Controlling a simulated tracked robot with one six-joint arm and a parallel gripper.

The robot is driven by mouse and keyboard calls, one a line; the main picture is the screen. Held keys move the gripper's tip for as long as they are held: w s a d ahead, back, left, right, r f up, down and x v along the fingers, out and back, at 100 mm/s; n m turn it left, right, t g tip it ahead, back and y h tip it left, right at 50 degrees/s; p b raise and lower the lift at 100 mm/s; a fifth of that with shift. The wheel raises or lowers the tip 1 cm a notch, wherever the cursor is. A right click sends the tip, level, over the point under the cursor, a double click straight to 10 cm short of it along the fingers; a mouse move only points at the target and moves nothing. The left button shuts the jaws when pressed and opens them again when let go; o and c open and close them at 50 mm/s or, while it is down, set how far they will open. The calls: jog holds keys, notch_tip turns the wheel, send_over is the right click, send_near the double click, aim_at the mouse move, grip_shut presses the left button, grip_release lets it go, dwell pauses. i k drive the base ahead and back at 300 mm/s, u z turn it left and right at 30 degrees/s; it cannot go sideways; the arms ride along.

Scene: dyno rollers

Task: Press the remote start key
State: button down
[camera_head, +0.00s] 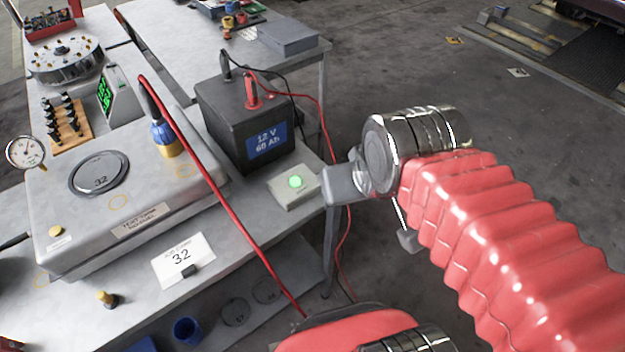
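A small pale box with a lit green round button (295,182) sits at the right edge of the grey bench, in front of the black battery. It looks like the remote start key box (292,196); any lettering on it is too small to read. My gripper (345,188) is just right of this box, beyond the bench edge, at the end of my red ribbed arm. Its grey block-like end points left towards the box, and a gap seems to remain between them. Its fingertips are not clearly seen, so its opening cannot be judged.
A black 12 V battery (240,120) with clamped cables stands behind the box. A red hose (225,205) crosses the bench from a metal housing (130,190). Open floor lies to the right.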

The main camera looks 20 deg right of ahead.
aim_at(294, 181)
jog(key=z, duration=1.3)
jog(key=k, duration=0.85)
jog(key=u, duration=0.95)
jog(key=i, duration=1)
jog(key=u, duration=0.1)
